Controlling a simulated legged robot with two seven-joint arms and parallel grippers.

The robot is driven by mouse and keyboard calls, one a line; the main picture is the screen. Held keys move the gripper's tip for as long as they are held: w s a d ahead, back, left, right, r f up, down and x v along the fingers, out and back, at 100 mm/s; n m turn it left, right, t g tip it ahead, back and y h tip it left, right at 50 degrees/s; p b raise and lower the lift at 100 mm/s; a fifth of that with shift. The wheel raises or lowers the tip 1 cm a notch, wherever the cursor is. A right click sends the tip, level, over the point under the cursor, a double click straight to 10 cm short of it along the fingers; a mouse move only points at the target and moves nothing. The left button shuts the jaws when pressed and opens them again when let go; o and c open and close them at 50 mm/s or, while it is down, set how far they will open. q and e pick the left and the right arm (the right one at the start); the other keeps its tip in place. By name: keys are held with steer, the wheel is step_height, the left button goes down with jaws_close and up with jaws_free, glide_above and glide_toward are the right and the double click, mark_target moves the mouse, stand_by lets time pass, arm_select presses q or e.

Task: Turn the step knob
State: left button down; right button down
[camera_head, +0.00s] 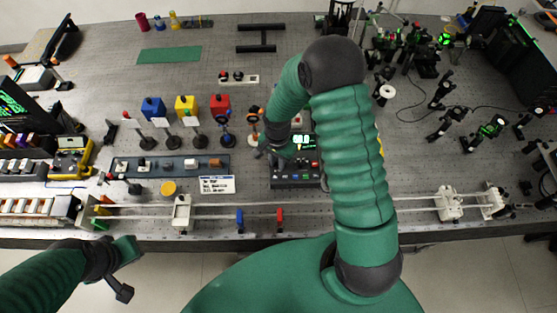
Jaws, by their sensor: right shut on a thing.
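A dark control box (295,182) with a lit green display (303,140) and small red lights stands on the bench, just left of my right arm. My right gripper (266,150) reaches down at the left side of this box and is shut on a small part there, seemingly the step knob. The knob itself is hidden by the gripper. My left gripper (125,272) is empty and open, low at the left in front of the bench edge.
A long rail (330,208) with sliding carriers runs along the bench front. A grey strip of parts (170,165) and a white label card (217,184) lie nearby. Optics mounts (440,120) fill the right.

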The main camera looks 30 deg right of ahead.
steer(key=shift+w+d+r, duration=0.1)
steer(key=shift+w, duration=0.15)
steer(key=shift+d+n, duration=0.15)
steer(key=shift+n, duration=0.95)
steer(key=shift+r+n, duration=0.1)
steer(key=shift+n, duration=1.1)
steer(key=shift+n+p, duration=0.4)
steer(key=shift+n, duration=1.6)
steer(key=shift+w, duration=0.1)
steer(key=c, duration=1.5)
jaws_free()
steer(key=shift+o, duration=0.9)
steer(key=shift+f, duration=0.25)
